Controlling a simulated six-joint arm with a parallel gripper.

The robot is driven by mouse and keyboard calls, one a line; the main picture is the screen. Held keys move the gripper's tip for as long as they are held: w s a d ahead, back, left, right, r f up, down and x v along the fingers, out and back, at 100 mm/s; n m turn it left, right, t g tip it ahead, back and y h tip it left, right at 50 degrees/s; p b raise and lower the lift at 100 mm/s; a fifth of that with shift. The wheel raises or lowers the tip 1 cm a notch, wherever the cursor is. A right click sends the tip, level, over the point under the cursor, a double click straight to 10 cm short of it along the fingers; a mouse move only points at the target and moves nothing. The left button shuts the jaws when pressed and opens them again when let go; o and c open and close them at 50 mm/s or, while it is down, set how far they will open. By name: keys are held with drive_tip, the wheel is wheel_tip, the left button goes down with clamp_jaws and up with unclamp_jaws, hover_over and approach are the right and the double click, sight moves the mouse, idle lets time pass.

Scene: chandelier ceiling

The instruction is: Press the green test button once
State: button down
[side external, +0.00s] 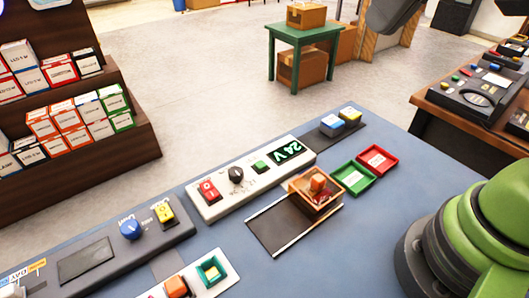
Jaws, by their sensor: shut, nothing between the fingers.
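A white control panel (225,186) lies on the blue-grey bench and carries a small green button (260,167), next to a display reading 24 V (289,150). A second white panel (218,284) at the bottom edge carries a green square button (211,270) with a pale centre, and an orange button (176,287). I cannot read a label that tells which green one is the test button. Neither looks touched by anything. My gripper is not in this view; only green and dark parts of my arm show at the right.
The 24 V panel also has a red rocker switch (208,190) and black knob (236,174). An orange open box (316,190) stands on a dark plate (288,228). Green (353,178) and red (377,160) trays lie right of it. A dark grey panel (120,250) is at left.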

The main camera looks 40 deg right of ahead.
drive_tip(key=w+a+f+n+g, duration=0.1)
drive_tip(key=w+a+f+g, duration=0.3)
drive_tip(key=w, duration=0.5)
drive_tip(key=n+h, duration=0.2)
hover_over(261, 163)
wheel_tip(261, 163, down, 11)
drive_tip(key=shift+g, duration=0.4)
wheel_tip(261, 163, down, 14)
drive_tip(key=shift+r, duration=0.1)
